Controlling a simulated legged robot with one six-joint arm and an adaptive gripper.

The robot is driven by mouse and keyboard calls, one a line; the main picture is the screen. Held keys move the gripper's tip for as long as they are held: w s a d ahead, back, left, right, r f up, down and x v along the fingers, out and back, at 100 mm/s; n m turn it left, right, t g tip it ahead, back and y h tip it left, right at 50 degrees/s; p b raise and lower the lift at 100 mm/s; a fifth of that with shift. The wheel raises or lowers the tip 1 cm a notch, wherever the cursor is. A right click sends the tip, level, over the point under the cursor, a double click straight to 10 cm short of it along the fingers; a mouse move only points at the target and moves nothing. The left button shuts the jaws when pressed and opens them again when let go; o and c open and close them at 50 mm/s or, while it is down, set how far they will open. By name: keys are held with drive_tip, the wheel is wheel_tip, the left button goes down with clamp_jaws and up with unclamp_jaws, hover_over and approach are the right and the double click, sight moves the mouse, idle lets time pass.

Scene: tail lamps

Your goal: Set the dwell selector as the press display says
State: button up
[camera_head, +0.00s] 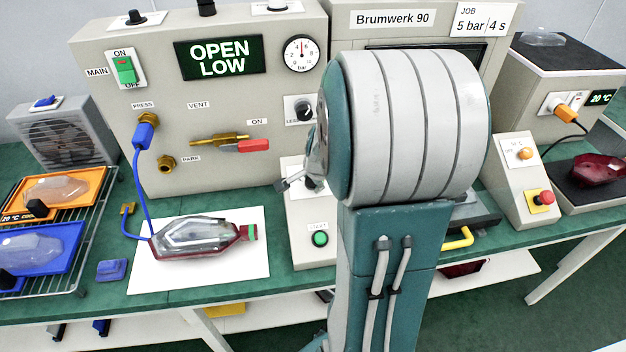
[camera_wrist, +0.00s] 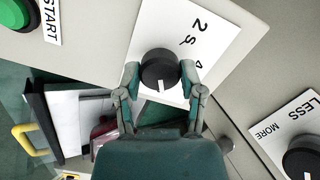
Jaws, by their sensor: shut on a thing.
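The dwell selector is a black round knob (camera_wrist: 160,70) on a white plate (camera_wrist: 150,32), seen in the wrist view. Its white pointer line points toward the bottom of that picture. The plate reads "2 s", with a "4" partly hidden by a finger. My gripper (camera_wrist: 159,75) is shut on the knob, one finger on each side. In the head view my arm covers most of the selector. The press, labelled Brumwerk 90 (camera_head: 393,18), has a dark display (camera_head: 425,46) mostly hidden behind my arm. A job card (camera_head: 482,22) on it reads "5 bar, 4 s".
The green start button (camera_head: 320,239) is below the selector. A LESS/MORE knob (camera_wrist: 302,160) sits nearby. The tester's display (camera_head: 220,57) reads "OPEN LOW". A clear red-edged lamp (camera_head: 197,237) lies on a white sheet (camera_head: 255,270). A red stop button (camera_head: 546,197) is at right.

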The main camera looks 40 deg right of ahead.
drive_tip(key=shift+f, duration=0.15)
drive_tip(key=o, duration=1.2)
drive_tip(key=shift+c, duration=0.2)
drive_tip(key=shift+r, duration=0.25)
drive_tip(key=v, duration=1.1)
drive_tip(key=shift+s+r, duration=0.15)
drive_tip(key=shift+r, duration=0.05)
drive_tip(key=shift+a, duration=0.1)
